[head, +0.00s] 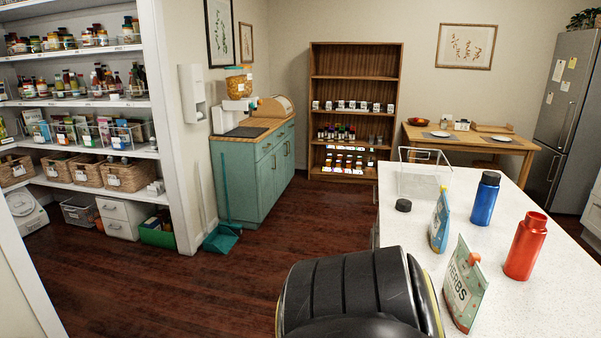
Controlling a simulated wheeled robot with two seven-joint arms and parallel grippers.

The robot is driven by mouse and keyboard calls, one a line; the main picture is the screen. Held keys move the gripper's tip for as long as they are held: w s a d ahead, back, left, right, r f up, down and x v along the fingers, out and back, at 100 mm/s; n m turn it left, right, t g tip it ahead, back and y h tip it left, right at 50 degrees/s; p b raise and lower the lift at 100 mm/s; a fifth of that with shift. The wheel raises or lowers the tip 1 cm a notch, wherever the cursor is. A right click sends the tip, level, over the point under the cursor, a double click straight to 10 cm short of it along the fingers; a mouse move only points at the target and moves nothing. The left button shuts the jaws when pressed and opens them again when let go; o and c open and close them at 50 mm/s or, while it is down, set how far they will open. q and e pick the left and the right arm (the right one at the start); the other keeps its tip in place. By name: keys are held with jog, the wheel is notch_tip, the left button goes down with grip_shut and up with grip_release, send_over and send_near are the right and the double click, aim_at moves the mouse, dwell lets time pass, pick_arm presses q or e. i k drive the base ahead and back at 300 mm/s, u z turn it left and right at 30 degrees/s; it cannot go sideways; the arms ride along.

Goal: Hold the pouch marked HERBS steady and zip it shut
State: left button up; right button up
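The pouch marked HERBS (464,290) stands upright on the white counter in the head view, near the lower right. It is pale green with white lettering. A small orange piece (474,257) sits at its top edge; I cannot tell whether the zip is open or shut. A large black rounded part of my arm fills the bottom middle, just left of the pouch, and its edge comes close to the pouch's left side. I cannot tell whether they touch. Neither gripper's fingers show.
On the white counter (560,300) stand a blue pouch (439,225), a blue bottle (485,199), a red bottle (525,247), a black lid (403,205) and a clear bin (421,184).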

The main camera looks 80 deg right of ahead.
aim_at(475, 257)
jog(key=k, duration=1.5)
jog(key=z, duration=2.45)
